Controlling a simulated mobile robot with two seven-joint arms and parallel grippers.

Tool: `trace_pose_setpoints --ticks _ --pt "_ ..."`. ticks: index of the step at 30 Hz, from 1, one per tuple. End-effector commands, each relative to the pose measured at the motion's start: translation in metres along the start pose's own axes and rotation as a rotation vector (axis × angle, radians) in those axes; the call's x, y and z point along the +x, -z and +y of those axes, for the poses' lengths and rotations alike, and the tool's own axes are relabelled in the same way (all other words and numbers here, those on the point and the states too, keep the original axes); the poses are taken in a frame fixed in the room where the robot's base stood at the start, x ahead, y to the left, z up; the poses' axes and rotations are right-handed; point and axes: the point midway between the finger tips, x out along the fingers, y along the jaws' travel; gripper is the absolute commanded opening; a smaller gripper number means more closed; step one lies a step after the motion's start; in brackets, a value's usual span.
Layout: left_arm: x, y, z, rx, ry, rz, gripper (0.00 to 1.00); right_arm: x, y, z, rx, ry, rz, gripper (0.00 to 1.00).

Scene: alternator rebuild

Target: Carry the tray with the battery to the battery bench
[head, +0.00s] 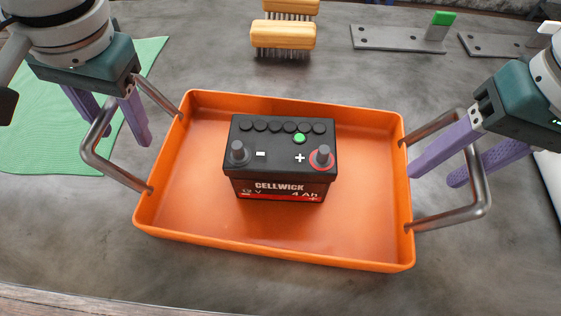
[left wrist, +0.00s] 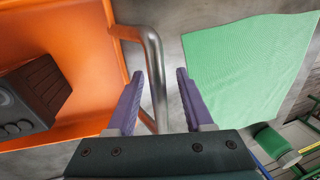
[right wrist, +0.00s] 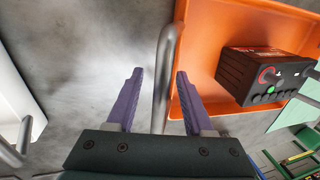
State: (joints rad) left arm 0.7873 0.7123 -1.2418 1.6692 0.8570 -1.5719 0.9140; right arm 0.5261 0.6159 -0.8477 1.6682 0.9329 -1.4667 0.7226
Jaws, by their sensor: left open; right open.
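The orange tray (head: 170,215) rests on a grey bench top (head: 60,235). A black battery (head: 278,160) with a red stripe stands upright near its middle. The tray has a bent metal handle at each end: the left handle (head: 93,150) and the right handle (head: 484,185). My left gripper (head: 125,138) is open at the left handle. In the left wrist view that handle (left wrist: 156,75) runs between the spread purple fingers. My right gripper (head: 432,177) is open at the right handle. In the right wrist view that handle (right wrist: 161,80) passes between its fingers.
A green cloth (head: 40,140) lies left of the tray. Wooden-backed brushes (head: 283,35) and flat metal plates (head: 398,38) lie behind it. A white tray (right wrist: 12,95) with a metal handle is beyond the right gripper. The bench's front edge (head: 60,300) is close below the orange tray.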

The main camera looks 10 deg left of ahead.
Motion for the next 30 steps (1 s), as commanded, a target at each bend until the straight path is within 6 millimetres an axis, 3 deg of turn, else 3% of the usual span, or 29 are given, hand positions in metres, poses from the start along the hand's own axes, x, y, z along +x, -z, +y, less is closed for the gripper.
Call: trace_pose_setpoints --ticks 2,15,30 --pt "-0.0002 0.0 0.0001 0.0 0.0 0.0 0.49 -0.0002 0.0 0.0 0.0 0.0 0.0 0.5" --pt "-0.0005 0.0001 0.0001 0.0 -0.001 0.0 0.0 -0.0005 0.0001 0.0002 0.0 0.0 0.0 0.01" --pt "-0.0006 0.0001 -0.0001 -0.001 0.0 0.0 0.0 -0.0007 0.0002 0.0001 0.0 0.0 0.0 0.0"
